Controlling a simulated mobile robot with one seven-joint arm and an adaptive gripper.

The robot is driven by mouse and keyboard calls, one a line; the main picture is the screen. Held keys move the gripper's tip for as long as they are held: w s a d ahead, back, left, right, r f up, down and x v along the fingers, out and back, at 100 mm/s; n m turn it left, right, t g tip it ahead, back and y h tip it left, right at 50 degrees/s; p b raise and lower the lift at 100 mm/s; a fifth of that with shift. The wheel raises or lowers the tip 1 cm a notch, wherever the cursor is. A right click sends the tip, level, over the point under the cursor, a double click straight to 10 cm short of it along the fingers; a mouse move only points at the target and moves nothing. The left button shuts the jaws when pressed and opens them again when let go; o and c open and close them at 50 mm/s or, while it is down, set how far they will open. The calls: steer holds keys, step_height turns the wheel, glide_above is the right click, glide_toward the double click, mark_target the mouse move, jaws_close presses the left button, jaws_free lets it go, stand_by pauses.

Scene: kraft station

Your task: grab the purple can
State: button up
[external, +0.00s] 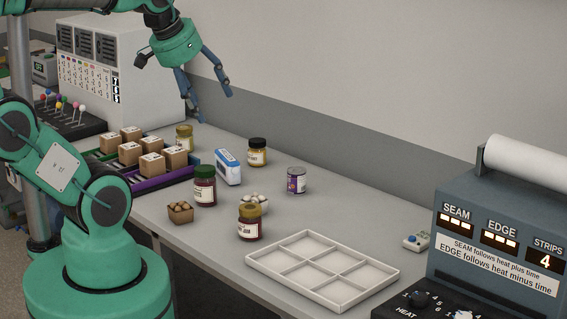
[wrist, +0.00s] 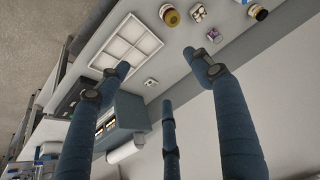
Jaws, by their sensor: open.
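The purple can (external: 297,181) is a small tin with a purple label and a grey metal lid. It stands upright on the table, right of a dark-lidded jar. In the wrist view the purple can (wrist: 214,35) shows small near the top, beyond a blue finger. My gripper (external: 208,100) has blue fingers spread apart and empty. It hangs in the air above the back left part of the table, up and to the left of the can. In the wrist view my gripper's fingers (wrist: 165,105) are wide apart with nothing between them.
Several jars stand around: a dark-lidded jar (external: 257,153), a green-lidded jar (external: 204,186) and a front jar (external: 250,222). An empty white divided tray (external: 258,262) lies in front.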

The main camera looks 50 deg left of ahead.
steer(key=n+g, duration=0.2)
steer(key=g, duration=0.4)
glide_above(296, 169)
step_height(296, 169, down, 25)
steer(key=shift+w+f+p, duration=0.1)
steer(key=shift+f+p, duration=0.05)
steer(key=shift+p, duration=0.15)
steer(key=shift+f+b, duration=0.6)
steer(key=shift+f, duration=3.7)
